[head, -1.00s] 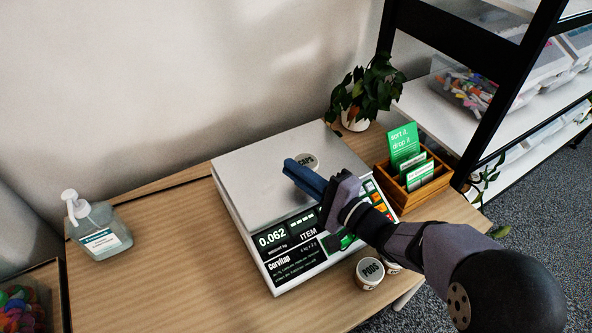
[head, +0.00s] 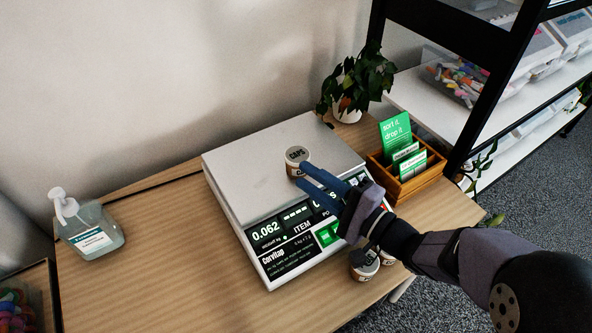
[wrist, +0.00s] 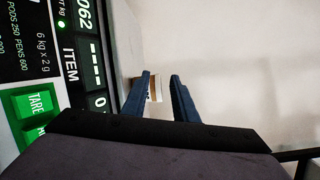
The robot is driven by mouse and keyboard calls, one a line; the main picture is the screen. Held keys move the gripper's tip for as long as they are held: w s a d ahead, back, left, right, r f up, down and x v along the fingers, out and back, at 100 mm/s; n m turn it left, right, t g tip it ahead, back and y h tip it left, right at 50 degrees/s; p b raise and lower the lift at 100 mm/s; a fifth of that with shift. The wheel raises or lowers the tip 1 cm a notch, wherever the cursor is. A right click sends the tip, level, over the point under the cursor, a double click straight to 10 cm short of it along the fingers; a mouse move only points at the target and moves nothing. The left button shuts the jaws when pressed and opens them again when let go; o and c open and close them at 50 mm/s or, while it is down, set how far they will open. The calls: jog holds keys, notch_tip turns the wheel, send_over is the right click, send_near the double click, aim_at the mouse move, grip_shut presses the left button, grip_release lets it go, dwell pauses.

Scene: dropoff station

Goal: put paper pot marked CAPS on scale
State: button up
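The paper pot marked CAPS (head: 297,161) stands upright on the bare steel plate of the scale (head: 235,170), near the plate's middle. The scale's display reads 0.062. My gripper (head: 312,178) is just in front of the pot, to its lower right, over the plate. Its blue fingers are apart with nothing held between them. In the wrist view the pot (wrist: 156,90) shows beyond the fingertips (wrist: 160,78), partly hidden by the left finger.
Two more pots (head: 364,266) stand on the table (head: 160,270) right of the scale, partly under my arm. A wooden card box (head: 403,180) and a plant (head: 355,82) are at the right and back. A sanitiser bottle (head: 90,232) stands at the left, with clear table between.

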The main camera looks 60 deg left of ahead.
jog(key=shift+b+v, duration=0.35)
jog(key=shift+v, duration=2.35)
jog(key=w+d+f+m+h+p, duration=0.1)
jog(key=w+d, duration=0.1)
jog(key=d, duration=0.1)
jog(key=w+d+f+m+t+h+p, duration=0.1)
jog(key=w+d+h, duration=0.1)
jog(key=w+d, duration=0.1)
jog(key=w+d+f+m+t+h+p, duration=0.1)
jog(key=w+d+p, duration=0.1)
jog(key=d, duration=0.3)
jog(key=shift+w+f+h, duration=0.25)
jog(key=shift+w+h, duration=0.15)
jog(key=shift+w, duration=0.1)
jog(key=w+d+f+m+t+h+p, duration=0.1)
jog(key=w+d+f+m+t+h, duration=0.2)
jog(key=d, duration=0.6)
jog(key=s+d+f+n+h+b, duration=0.2)
jog(key=d+h, duration=0.1)
jog(key=d, duration=0.6)
jog(key=s+d+f+n+h+b, duration=0.1)
jog(key=s+d+f+n+h, duration=0.15)
jog(key=d, duration=0.65)
jog(key=s+d+f+n+h+b, duration=0.1)
jog(key=s+d+f+h+b, duration=0.2)
jog(key=d, duration=0.6)
notch_tip(320, 180, up, 18)
jog(key=w+d+h+p, duration=0.1)
jog(key=p, duration=1.7)
